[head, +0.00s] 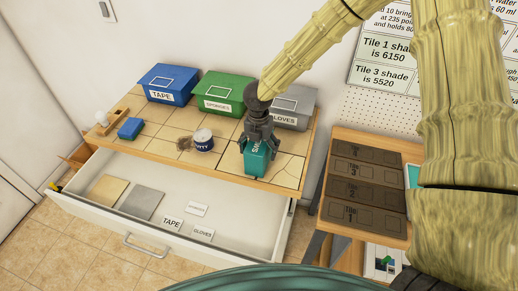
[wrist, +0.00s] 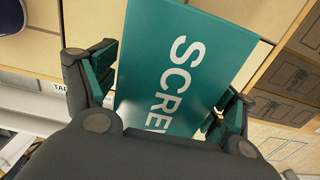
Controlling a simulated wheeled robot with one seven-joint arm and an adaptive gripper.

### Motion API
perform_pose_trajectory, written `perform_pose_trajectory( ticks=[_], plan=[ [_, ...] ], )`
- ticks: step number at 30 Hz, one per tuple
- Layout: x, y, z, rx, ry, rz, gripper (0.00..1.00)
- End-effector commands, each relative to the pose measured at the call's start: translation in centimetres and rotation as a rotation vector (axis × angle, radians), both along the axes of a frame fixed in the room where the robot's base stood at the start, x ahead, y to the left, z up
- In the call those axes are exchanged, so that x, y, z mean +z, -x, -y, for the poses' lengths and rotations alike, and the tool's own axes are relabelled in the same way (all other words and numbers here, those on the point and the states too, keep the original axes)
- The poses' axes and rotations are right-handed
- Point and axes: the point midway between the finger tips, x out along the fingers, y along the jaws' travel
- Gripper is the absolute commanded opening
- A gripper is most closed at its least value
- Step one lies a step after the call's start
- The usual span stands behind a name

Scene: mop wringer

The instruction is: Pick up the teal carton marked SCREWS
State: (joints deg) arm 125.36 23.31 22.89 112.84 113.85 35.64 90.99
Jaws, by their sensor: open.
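The teal carton (head: 257,161) stands near the front edge of the tiled tabletop, right of the middle, with its lettering partly hidden by my gripper in the head view. In the wrist view the carton (wrist: 185,70) shows white letters reading "SCREW", the end cut off by my gripper. My gripper (head: 258,142) points down over the carton. In the wrist view its fingers (wrist: 165,95) are open, one on each side of the carton. I cannot tell whether either finger touches it.
Blue (head: 168,83), green (head: 224,92) and grey (head: 293,105) bins stand behind. The open white drawer (head: 150,243) juts out below. A side stand (head: 365,140) with dark panels is at right.

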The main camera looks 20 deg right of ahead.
Motion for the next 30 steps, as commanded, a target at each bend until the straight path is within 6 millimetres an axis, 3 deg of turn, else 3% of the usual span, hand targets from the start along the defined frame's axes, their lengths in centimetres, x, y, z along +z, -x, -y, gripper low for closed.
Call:
perform_pose_trajectory(
  ticks=[11,20,30],
  plan=[
    [-0.88,0.0,0.04,0.0,0.001,0.001,0.84],
    [-0.86,0.01,0.03,0.0,0.0,0.0,0.33],
    [-0.81,-0.02,0.02,0.0,0.001,0.001,0.31]
  ],
)
